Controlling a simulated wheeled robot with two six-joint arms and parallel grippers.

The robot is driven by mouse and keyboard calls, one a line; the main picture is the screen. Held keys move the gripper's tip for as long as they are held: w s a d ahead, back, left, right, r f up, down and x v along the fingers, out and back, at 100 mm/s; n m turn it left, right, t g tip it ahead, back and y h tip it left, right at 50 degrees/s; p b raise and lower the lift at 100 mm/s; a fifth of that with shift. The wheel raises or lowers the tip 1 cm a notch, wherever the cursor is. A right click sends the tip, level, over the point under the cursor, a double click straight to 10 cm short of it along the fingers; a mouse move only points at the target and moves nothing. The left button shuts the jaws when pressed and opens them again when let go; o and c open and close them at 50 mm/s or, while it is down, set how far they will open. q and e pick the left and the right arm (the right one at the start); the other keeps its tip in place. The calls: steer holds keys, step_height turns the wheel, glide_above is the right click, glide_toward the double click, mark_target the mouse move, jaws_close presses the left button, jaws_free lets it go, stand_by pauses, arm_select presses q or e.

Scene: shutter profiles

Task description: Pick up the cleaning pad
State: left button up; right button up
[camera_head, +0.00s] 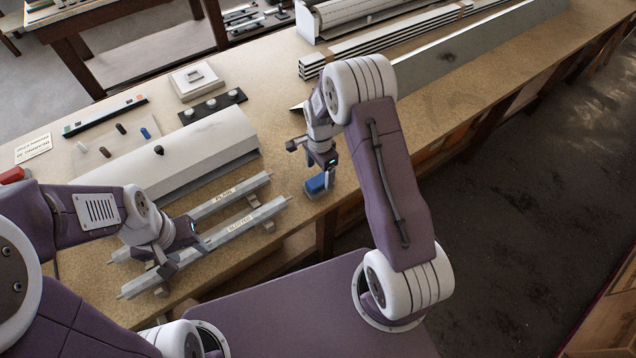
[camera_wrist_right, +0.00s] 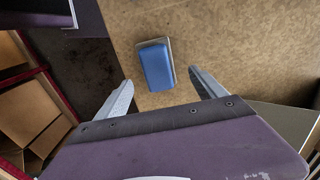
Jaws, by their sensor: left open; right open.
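The cleaning pad (camera_head: 316,184) is a small blue block near the front edge of the workbench. In the right wrist view the blue pad (camera_wrist_right: 156,67) lies on the bench with a thin pale edge showing beneath it. My right gripper (camera_head: 322,172) is just above the pad in the head view. In the right wrist view its two fingers (camera_wrist_right: 160,92) are spread apart, with the pad ahead of the gap between them and nothing held. My left gripper (camera_head: 172,262) is open over the slotted metal profiles at the left; its fingertips are partly hidden.
A black strip with white knobs (camera_head: 212,107) and a white box (camera_head: 196,82) stand further back. Long slats (camera_head: 400,38) fill the back right.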

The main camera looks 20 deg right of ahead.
mark_target(319, 179)
steer(key=shift+s+f, duration=0.1)
steer(key=shift+f, duration=0.25)
step_height(319, 179, down, 4)
steer(key=shift+s+r+p, duration=0.1)
steer(key=shift+s+p, duration=0.05)
steer(key=shift+p, duration=0.7)
steer(key=shift+f, duration=0.35)
steer(key=shift+r, duration=0.1)
steer(key=c, duration=1.5)
steer(key=shift+r, duration=0.3)
steer(key=r, duration=0.1)
steer(key=r+b, duration=0.1)
steer(key=r, duration=0.2)
steer(key=shift+s+d+b, duration=0.3)
steer(key=shift+b, duration=0.1)
steer(key=s+d+r+b, duration=0.1)
steer(key=s+d+r, duration=0.5)
steer(key=s, duration=0.2)
steer(key=shift+s+r+b, duration=0.2)
steer(key=shift+s+b, duration=0.15)
steer(key=shift+b, duration=0.05)
steer(key=shift+d, duration=0.1)
